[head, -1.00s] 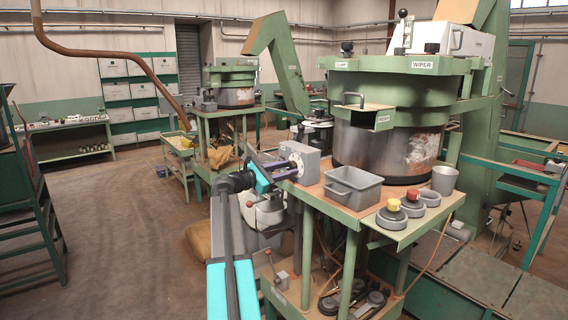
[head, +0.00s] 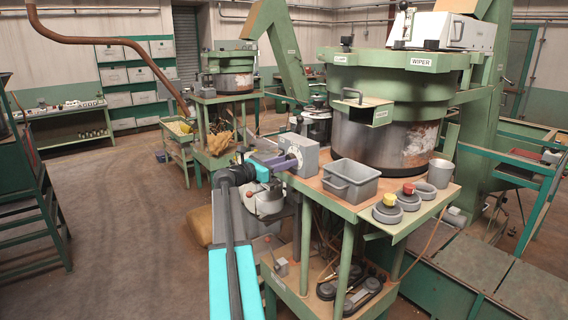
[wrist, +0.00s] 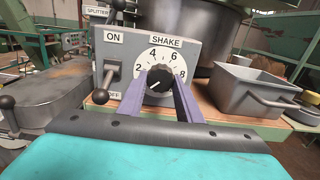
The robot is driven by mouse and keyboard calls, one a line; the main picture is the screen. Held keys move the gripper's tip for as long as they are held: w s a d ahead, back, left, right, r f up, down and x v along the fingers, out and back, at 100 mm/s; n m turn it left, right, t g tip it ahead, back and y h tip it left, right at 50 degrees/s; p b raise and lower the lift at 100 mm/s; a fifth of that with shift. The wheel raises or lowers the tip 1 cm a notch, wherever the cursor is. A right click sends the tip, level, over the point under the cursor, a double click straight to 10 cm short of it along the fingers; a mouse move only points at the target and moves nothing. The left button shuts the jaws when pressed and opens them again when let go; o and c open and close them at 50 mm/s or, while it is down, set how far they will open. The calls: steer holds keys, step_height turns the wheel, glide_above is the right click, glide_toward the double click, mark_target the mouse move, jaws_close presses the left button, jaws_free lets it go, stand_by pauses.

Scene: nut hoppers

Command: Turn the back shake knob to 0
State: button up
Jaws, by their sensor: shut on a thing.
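A grey control box (head: 305,152) stands at the left edge of the near machine's bench. In the wrist view its face carries a dial labelled SHAKE, with 2, 4, 6 and 8 readable; a 0 mark is not readable. The black shake knob (wrist: 159,78) sits at the dial's centre, its white line pointing down and left. My gripper (wrist: 160,86) has its purple fingers on either side of the knob and is shut on it. In the head view my gripper (head: 281,161) meets the box from the left.
A switch lever (wrist: 109,76) between ON and OFF stands left of the dial, close to my left finger. A grey bin (head: 350,181) is right of the box. A large hopper bowl (head: 385,130) stands behind. A second hopper (head: 235,78) is farther back.

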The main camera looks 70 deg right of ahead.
steer(key=shift+w+d+r, duration=0.1)
steer(key=shift+r, duration=0.15)
steer(key=o, duration=1)
steer(key=shift+f, duration=0.15)
steer(key=shift+o, duration=0.2)
steer(key=shift+f, duration=0.1)
steer(key=b+v, duration=0.5)
steer(key=v, duration=0.8)
steer(key=shift+a, duration=0.35)
steer(key=shift+w, duration=0.2)
